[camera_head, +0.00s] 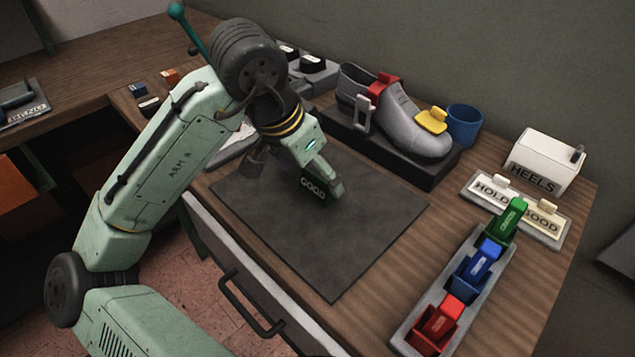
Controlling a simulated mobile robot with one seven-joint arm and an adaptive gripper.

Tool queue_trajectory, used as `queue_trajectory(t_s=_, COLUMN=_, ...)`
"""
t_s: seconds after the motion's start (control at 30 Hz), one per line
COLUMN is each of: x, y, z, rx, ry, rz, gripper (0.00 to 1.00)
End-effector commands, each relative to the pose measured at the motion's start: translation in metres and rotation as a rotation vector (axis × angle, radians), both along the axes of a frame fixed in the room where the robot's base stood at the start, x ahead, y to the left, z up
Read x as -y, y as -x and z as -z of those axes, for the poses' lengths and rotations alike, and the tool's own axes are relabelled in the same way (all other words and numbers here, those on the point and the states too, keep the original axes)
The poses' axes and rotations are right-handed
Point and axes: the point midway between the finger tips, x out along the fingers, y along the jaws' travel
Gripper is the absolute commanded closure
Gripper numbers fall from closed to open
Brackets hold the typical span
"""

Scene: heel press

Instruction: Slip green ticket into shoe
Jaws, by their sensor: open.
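A grey shoe (400,115) stands on a black stand (365,143) at the back of the bench, its toe pointing right. A green ticket (508,222) sits upright at the far end of a grey rack (408,332) on the right, beyond a blue one (474,272) and a red one (437,325). My gripper (290,165) is open over the dark mat (345,265), well left of the green ticket and in front of the shoe.
A red clip (382,84) and a yellow piece (431,121) are on the shoe. A blue cup (464,124) stands behind its toe. A white HEELS box (545,163) and a tray with HOLD and GOOD tags (490,188) stand beyond the rack. The mat's front is clear.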

Motion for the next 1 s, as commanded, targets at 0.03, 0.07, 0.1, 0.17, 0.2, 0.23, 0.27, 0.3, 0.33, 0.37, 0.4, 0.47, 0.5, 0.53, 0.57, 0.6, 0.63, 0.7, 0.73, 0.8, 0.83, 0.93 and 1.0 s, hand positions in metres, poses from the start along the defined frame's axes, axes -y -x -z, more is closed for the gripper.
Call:
queue_trajectory(t_s=0.03, x=0.002, y=-0.002, z=0.005, rx=-0.003, ry=0.0, rz=0.0, gripper=0.18)
queue_trajectory(t_s=0.07, x=0.004, y=-0.003, z=0.009, rx=-0.003, ry=0.0, rz=-0.001, gripper=0.18)
queue_trajectory(t_s=0.1, x=0.005, y=-0.005, z=0.016, rx=-0.003, ry=0.002, rz=-0.002, gripper=0.18)
queue_trajectory(t_s=0.17, x=0.007, y=-0.007, z=0.023, rx=-0.001, ry=0.0, rz=-0.002, gripper=0.18)
queue_trajectory(t_s=0.2, x=0.009, y=-0.008, z=0.027, rx=-0.001, ry=0.0, rz=-0.002, gripper=0.18)
queue_trajectory(t_s=0.23, x=0.009, y=-0.009, z=0.028, rx=0.0, ry=0.0, rz=-0.001, gripper=0.18)
queue_trajectory(t_s=0.27, x=0.01, y=-0.009, z=0.03, rx=0.002, ry=0.0, rz=-0.002, gripper=0.18)
queue_trajectory(t_s=0.3, x=0.01, y=-0.01, z=0.031, rx=0.001, ry=-0.001, rz=-0.002, gripper=0.18)
queue_trajectory(t_s=0.33, x=0.01, y=-0.01, z=0.032, rx=0.001, ry=-0.001, rz=-0.002, gripper=0.18)
queue_trajectory(t_s=0.37, x=0.01, y=-0.01, z=0.032, rx=0.001, ry=-0.001, rz=-0.002, gripper=0.18)
queue_trajectory(t_s=0.4, x=0.01, y=-0.01, z=0.032, rx=0.002, ry=0.0, rz=-0.002, gripper=0.18)
queue_trajectory(t_s=0.47, x=0.01, y=-0.01, z=0.032, rx=0.002, ry=0.0, rz=-0.002, gripper=0.18)
queue_trajectory(t_s=0.5, x=0.01, y=-0.01, z=0.032, rx=0.002, ry=0.0, rz=-0.002, gripper=0.19)
queue_trajectory(t_s=0.53, x=0.01, y=-0.01, z=0.032, rx=0.002, ry=0.0, rz=-0.002, gripper=0.21)
queue_trajectory(t_s=0.57, x=0.01, y=-0.01, z=0.032, rx=0.002, ry=0.0, rz=-0.002, gripper=0.23)
queue_trajectory(t_s=0.6, x=0.01, y=-0.01, z=0.031, rx=0.002, ry=0.0, rz=-0.002, gripper=0.26)
queue_trajectory(t_s=0.63, x=0.01, y=-0.01, z=0.031, rx=0.002, ry=0.0, rz=-0.002, gripper=0.28)
queue_trajectory(t_s=0.7, x=0.01, y=-0.01, z=0.031, rx=0.002, ry=0.0, rz=-0.002, gripper=0.32)
queue_trajectory(t_s=0.73, x=0.01, y=-0.01, z=0.031, rx=0.002, ry=0.0, rz=-0.002, gripper=0.34)
queue_trajectory(t_s=0.8, x=0.01, y=-0.01, z=0.031, rx=0.002, ry=0.0, rz=-0.002, gripper=0.39)
queue_trajectory(t_s=0.83, x=0.01, y=-0.01, z=0.031, rx=0.002, ry=0.0, rz=-0.002, gripper=0.41)
queue_trajectory(t_s=0.93, x=0.01, y=-0.01, z=0.031, rx=0.002, ry=0.0, rz=-0.002, gripper=0.48)
queue_trajectory(t_s=1.0, x=0.01, y=-0.01, z=0.031, rx=0.002, ry=0.0, rz=-0.002, gripper=0.52)
